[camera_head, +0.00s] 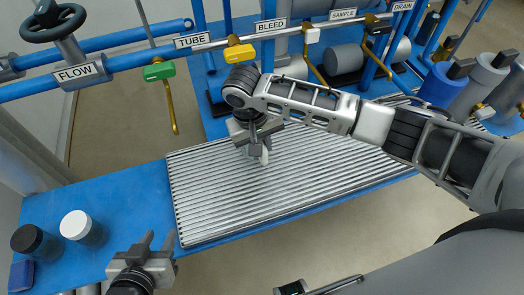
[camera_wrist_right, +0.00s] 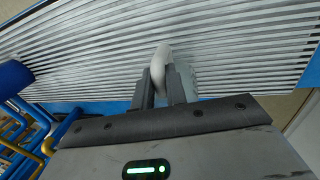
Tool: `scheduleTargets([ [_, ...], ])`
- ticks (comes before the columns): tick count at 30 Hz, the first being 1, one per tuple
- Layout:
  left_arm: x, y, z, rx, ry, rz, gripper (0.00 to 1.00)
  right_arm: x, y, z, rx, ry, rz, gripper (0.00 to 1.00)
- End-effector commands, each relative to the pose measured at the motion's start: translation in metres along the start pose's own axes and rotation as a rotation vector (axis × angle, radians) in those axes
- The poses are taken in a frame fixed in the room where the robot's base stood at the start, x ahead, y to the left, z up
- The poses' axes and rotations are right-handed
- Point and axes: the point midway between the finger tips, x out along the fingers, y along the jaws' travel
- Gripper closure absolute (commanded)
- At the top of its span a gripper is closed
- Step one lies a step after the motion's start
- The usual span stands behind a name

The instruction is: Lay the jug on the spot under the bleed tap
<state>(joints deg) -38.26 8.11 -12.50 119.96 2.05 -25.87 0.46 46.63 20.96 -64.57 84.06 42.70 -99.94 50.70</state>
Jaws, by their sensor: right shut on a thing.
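My right gripper (camera_head: 258,152) is shut on the jug, low over the slatted grey tray (camera_head: 210,200). Only a small pale part of the jug (camera_head: 265,158) shows in the head view; the arm and gripper hide the rest. In the right wrist view, the jug's rounded white part (camera_wrist_right: 160,62) stands between the fingers (camera_wrist_right: 167,88). I cannot tell whether the jug touches the slats. The BLEED label (camera_head: 270,25) is on the pipe behind, with a yellow tap handle (camera_head: 240,53) just left of it. My left gripper (camera_head: 158,242) is open and empty at the front left.
A green tap handle (camera_head: 159,71) with a hanging brass spout is left of the TUBE label (camera_head: 192,41). A black-lidded jar (camera_head: 27,238) and a white-lidded jar (camera_head: 75,225) stand on the blue bench (camera_head: 125,200). The tray's left part is clear.

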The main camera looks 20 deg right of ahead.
Motion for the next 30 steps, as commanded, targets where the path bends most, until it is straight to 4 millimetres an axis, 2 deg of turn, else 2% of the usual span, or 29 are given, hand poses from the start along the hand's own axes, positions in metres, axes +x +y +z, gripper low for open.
scheduleTargets([
  [7, 0.000, 0.001, 0.002, -0.007, 0.001, 0.003, 0.64, 0.032, -0.006, -0.002, 0.000, 0.001, 0.001, 1.00],
  [18, 0.000, 0.000, 0.003, -0.005, -0.001, 0.003, 0.64, 0.036, -0.007, -0.001, 0.000, 0.001, 0.001, 1.00],
  [19, 0.000, 0.000, 0.003, -0.004, -0.001, 0.003, 0.64, 0.036, -0.007, -0.001, 0.000, 0.002, 0.001, 0.78],
  [21, 0.000, 0.000, 0.003, -0.003, -0.002, 0.003, 0.64, 0.036, -0.007, -0.001, 0.000, 0.002, 0.001, 0.65],
  [30, 0.000, 0.000, 0.004, -0.001, -0.004, 0.002, 0.64, 0.034, -0.006, -0.002, 0.000, 0.003, 0.001, 0.65],
])
